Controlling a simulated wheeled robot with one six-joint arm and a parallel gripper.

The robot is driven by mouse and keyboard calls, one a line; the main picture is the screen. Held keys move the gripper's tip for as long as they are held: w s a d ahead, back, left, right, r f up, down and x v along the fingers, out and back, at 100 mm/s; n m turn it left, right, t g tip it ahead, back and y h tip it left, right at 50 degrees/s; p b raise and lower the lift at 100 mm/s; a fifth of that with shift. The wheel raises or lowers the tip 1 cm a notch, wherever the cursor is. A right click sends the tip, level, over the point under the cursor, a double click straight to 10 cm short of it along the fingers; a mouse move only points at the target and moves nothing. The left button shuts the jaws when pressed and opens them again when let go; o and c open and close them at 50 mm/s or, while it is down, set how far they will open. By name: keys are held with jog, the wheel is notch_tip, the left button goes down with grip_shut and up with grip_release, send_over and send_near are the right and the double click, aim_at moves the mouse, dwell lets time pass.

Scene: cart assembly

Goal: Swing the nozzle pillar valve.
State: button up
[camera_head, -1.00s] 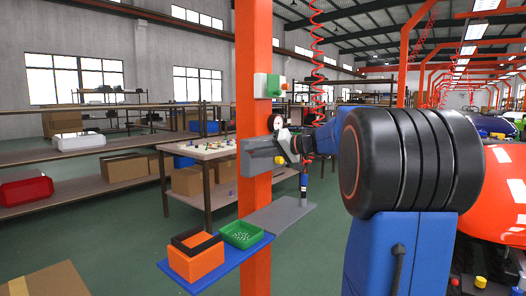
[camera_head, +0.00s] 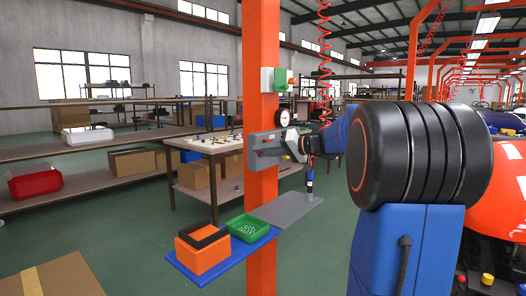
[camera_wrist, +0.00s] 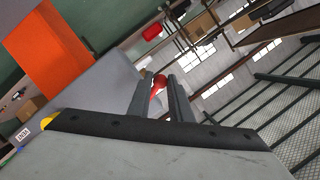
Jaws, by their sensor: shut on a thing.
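The nozzle pillar is an orange column (camera_head: 261,75) left of centre in the head view. A grey bracket (camera_head: 264,152) and a round white gauge (camera_head: 283,117) are mounted on it. My gripper (camera_wrist: 159,80) reaches the pillar beside the bracket, just below the gauge. In the wrist view its two grey fingers stand close around a small red part (camera_wrist: 159,85), which looks like the valve handle. The gripper is shut on it. In the head view my wrist and the bracket hide the handle, so its angle cannot be told.
A blue shelf (camera_head: 222,268) on the pillar carries an orange box (camera_head: 203,258) and a green tray (camera_head: 249,228). A grey plate (camera_head: 292,207) juts out at right. A red coiled hose (camera_head: 324,50) hangs behind. A table with small parts (camera_head: 205,143) stands behind the pillar.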

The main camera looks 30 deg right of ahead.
jog(key=shift+d+f, duration=0.1)
jog(key=shift+w+d+f, duration=0.1)
jog(key=shift+d+f, duration=0.15)
jog(key=shift+f, duration=0.2)
jog(key=shift+w+d+f, duration=0.1)
jog(key=shift+d+f, duration=0.1)
jog(key=shift+f, duration=0.25)
jog(key=shift+c, duration=0.2)
jog(key=shift+f, duration=0.15)
jog(key=shift+w+d+f, duration=0.25)
jog(key=shift+d+f, duration=0.4)
jog(key=shift+f, duration=0.05)
jog(key=shift+d, duration=0.15)
jog(key=shift+o, duration=0.2)
jog(key=shift+w+d+f, duration=0.3)
jog(key=shift+d+f, duration=0.2)
jog(key=shift+d, duration=0.3)
jog(key=shift+c, duration=0.2)
